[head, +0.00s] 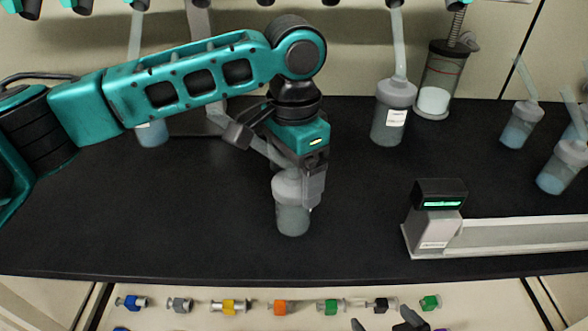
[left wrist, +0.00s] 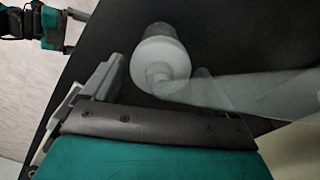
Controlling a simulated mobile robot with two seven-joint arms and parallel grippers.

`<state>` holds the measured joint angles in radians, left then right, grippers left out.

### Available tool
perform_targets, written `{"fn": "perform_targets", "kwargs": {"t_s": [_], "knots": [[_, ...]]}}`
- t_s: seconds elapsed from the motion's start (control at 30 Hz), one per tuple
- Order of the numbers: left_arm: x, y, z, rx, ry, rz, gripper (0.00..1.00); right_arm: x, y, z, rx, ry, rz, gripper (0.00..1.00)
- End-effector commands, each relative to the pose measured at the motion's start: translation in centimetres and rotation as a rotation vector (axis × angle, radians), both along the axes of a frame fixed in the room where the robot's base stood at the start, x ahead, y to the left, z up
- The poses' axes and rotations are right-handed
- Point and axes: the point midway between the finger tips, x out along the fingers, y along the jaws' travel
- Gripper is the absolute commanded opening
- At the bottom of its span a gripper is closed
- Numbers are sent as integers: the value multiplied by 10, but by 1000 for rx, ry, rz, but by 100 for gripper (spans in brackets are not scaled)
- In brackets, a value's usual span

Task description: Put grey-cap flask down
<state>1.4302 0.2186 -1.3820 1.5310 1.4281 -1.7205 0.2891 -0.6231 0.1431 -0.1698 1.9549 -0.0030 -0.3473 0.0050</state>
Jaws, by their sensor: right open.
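The grey-cap flask (head: 292,215) is upright over the black worktop left of centre in the head view. Its body is clear grey-green; a grey cap (left wrist: 160,62) shows in the left wrist view with a translucent tube running right. My left gripper (head: 308,188) is at the flask's upper part. In the left wrist view its fingers (left wrist: 160,78) lie either side of the cap. I cannot tell whether they press on it, or whether the flask's base touches the worktop. My right gripper (head: 385,325) is partly cut off at the bottom edge, open and empty.
Another grey-capped flask (head: 388,125) stands at the back. A device with a green display (head: 440,205) and pale rail is on the right. Blue-filled flasks (head: 520,128) are at far right. Coloured valves (head: 230,307) line the front. The worktop (head: 150,215) left of the flask is clear.

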Motion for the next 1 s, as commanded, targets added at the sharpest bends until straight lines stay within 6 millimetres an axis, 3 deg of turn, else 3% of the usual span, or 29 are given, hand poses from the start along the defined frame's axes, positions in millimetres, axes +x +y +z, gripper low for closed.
{"fn": "perform_targets", "kwargs": {"t_s": [0.4, 0.8, 1.0], "knots": [[0, 0, 3, 0, -2, 1, 96, 0, -2, -6, -3, 4, -3, 99], [1, 0, 85, -2, -2, 0, 96, 1, -5, 8, -8, -6, -6, 99], [1, 0, 114, 0, -1, 0, 96, 0, -5, 11, -8, -4, -6, 99]]}}
